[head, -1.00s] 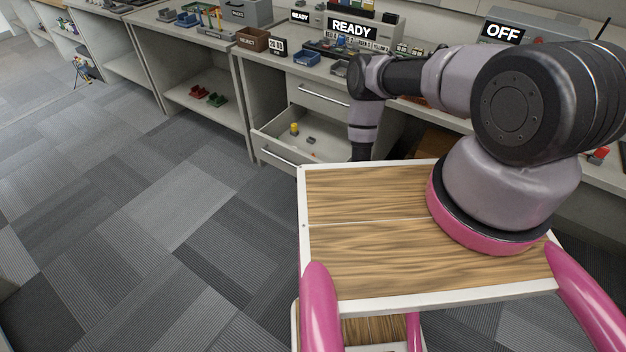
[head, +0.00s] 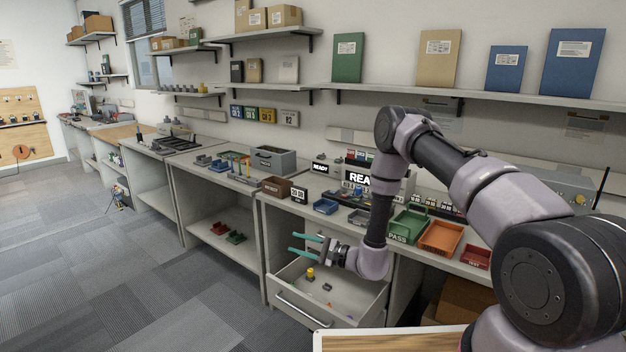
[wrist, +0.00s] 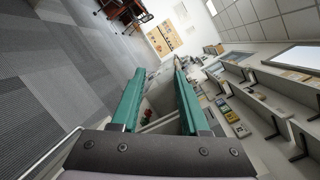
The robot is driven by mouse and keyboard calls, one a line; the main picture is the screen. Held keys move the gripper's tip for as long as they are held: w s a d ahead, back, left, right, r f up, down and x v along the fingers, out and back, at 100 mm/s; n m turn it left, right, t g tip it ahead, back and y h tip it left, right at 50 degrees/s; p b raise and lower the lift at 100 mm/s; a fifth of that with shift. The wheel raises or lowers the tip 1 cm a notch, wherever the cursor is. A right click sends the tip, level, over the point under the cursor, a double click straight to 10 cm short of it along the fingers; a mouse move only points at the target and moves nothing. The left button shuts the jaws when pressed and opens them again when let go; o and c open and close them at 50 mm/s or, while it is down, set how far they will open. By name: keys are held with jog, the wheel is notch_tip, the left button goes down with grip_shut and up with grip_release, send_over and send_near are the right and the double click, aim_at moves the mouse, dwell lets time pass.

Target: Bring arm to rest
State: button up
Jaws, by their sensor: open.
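My gripper (head: 309,246) is open in the head view, with its two teal fingers apart and pointing left. Nothing shows between them. It hangs above an open drawer (head: 342,322) below the workbench. My arm arches up from the lower right and bends down to the gripper. In the wrist view the gripper (wrist: 158,85) also shows open and empty, its fingers pointing along the row of benches. That view is turned on its side.
The open drawer holds a yellow object (head: 310,274) and a few small parts. A green tray (head: 408,224), an orange tray (head: 441,237) and a brown bin (head: 276,187) stand on the bench. Shelves line the wall above. The carpeted floor on the left is clear.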

jog(key=s+d+r+n+g+h, duration=0.1)
jog(key=s+d+r+n+g, duration=0.15)
jog(key=r, duration=0.75)
jog(key=s+d+r+n+g+h, duration=0.1)
jog(key=s+r+n+g, duration=0.25)
jog(key=r, duration=0.65)
jog(key=s+d+r+n+g+h, duration=0.1)
jog(key=s+r+n+g, duration=0.25)
jog(key=r, duration=0.55)
jog(key=s+d+r+t+h, duration=0.4)
jog(key=s+d+r+h, duration=0.2)
jog(key=s+d, duration=0.3)
jog(key=s+d+r+m+t+h, duration=0.1)
jog(key=s+d+r+t+h, duration=0.4)
jog(key=s+d+r, duration=0.4)
jog(key=d+h, duration=0.1)
jog(key=d, duration=0.5)
jog(key=shift+s+d+r, duration=0.15)
jog(key=shift+s+d, duration=0.05)
jog(key=shift+d, duration=0.05)
jog(key=shift+t, duration=0.25)
